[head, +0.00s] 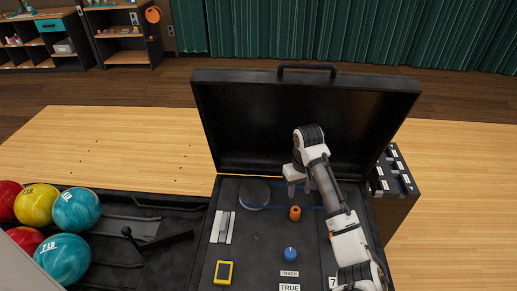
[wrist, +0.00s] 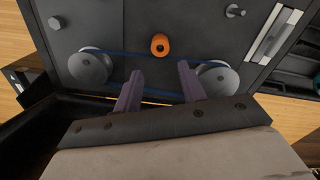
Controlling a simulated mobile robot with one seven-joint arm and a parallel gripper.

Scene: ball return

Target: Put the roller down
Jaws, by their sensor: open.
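The roller is a small orange cylinder with a dark hole (head: 295,213), standing upright on the dark panel of the open case. It also shows in the wrist view (wrist: 160,44), at the blue belt's (wrist: 142,54) run; I cannot tell whether they touch. The belt runs around two grey pulleys, one on the left (wrist: 91,66) and one on the right (wrist: 217,80) in the wrist view. My gripper (wrist: 160,75) is open and empty, its purple fingers apart and short of the roller. In the head view my gripper (head: 298,188) is just behind the roller.
The raised case lid (head: 300,115) stands behind my arm. On the panel are a blue ball-like knob (head: 290,254), a yellow device (head: 223,272) and metal strips (head: 222,227). Bowling balls (head: 76,209) sit at left. A dark box (head: 397,172) stands right of the case.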

